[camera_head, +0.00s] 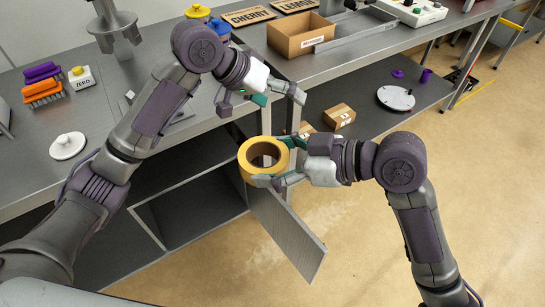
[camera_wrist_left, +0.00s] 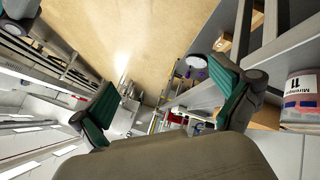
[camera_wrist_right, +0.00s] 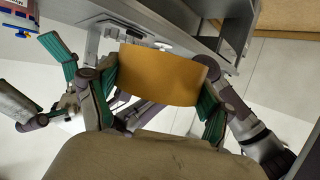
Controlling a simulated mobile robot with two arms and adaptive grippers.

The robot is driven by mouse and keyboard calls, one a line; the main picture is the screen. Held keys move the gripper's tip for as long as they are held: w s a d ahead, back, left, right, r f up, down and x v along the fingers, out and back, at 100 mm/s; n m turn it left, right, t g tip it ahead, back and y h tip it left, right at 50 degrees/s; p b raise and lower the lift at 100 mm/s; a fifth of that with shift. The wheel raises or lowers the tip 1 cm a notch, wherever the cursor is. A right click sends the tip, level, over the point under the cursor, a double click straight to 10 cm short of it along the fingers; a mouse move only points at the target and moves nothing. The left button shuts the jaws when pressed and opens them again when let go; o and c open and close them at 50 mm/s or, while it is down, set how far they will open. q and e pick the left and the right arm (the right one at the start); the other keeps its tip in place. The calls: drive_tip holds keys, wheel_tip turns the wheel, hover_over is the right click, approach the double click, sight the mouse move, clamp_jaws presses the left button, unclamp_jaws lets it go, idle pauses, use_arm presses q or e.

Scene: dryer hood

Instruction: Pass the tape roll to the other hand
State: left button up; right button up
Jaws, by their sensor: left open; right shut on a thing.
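The yellow tape roll (camera_head: 246,164) is in my right gripper (camera_head: 281,163), held in the air in front of the bench with its hole facing up in the head view. In the right wrist view the roll (camera_wrist_right: 160,75) is clamped between the green-padded fingers of that gripper (camera_wrist_right: 160,95). My left gripper (camera_head: 276,95) is open and empty, above and apart from the roll, near the bench's front edge. In the left wrist view the fingers of this gripper (camera_wrist_left: 165,105) are spread wide with nothing between them.
A grey bench (camera_head: 205,125) runs behind, with an open cabinet (camera_head: 185,208) and its hanging door (camera_head: 290,235) below the roll. A cardboard box (camera_head: 295,38) stands on the bench. Small boxes (camera_head: 339,115) sit on the lower shelf.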

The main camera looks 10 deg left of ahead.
use_arm(q)
drive_tip(key=w+a+f+n+t+y, duration=0.1)
drive_tip(key=w+a+f+n, duration=0.15)
drive_tip(key=f, duration=0.85)
drive_tip(key=w+a+f+n+t+y, duration=0.1)
drive_tip(key=w+a+f+n, duration=0.15)
drive_tip(key=f, duration=0.85)
drive_tip(key=s+a+f+y, duration=0.1)
drive_tip(key=s+a+f, duration=0.2)
drive_tip(key=f, duration=0.5)
drive_tip(key=s+a+f+g+y, duration=0.1)
drive_tip(key=s+a+f, duration=0.2)
drive_tip(key=f, duration=0.5)
drive_tip(key=s+a+f+y, duration=0.1)
drive_tip(key=s+a+f, duration=0.15)
drive_tip(key=f, duration=0.55)
drive_tip(key=s+a+f+m+g+y, duration=0.1)
drive_tip(key=s+a+f, duration=0.1)
drive_tip(key=s+f, duration=0.6)
drive_tip(key=s+a+f+g+y, duration=0.1)
drive_tip(key=s+a+f, duration=0.1)
drive_tip(key=s+f, duration=0.6)
drive_tip(key=s+f+m+g, duration=0.1)
drive_tip(key=s+f, duration=0.2)
drive_tip(key=s, duration=1.1)
drive_tip(key=s+a+f+m+g, duration=0.1)
drive_tip(key=s+f, duration=0.2)
drive_tip(key=s, duration=1.1)
drive_tip(key=shift+s+m+y, duration=0.3)
drive_tip(key=shift+s+y, duration=0.1)
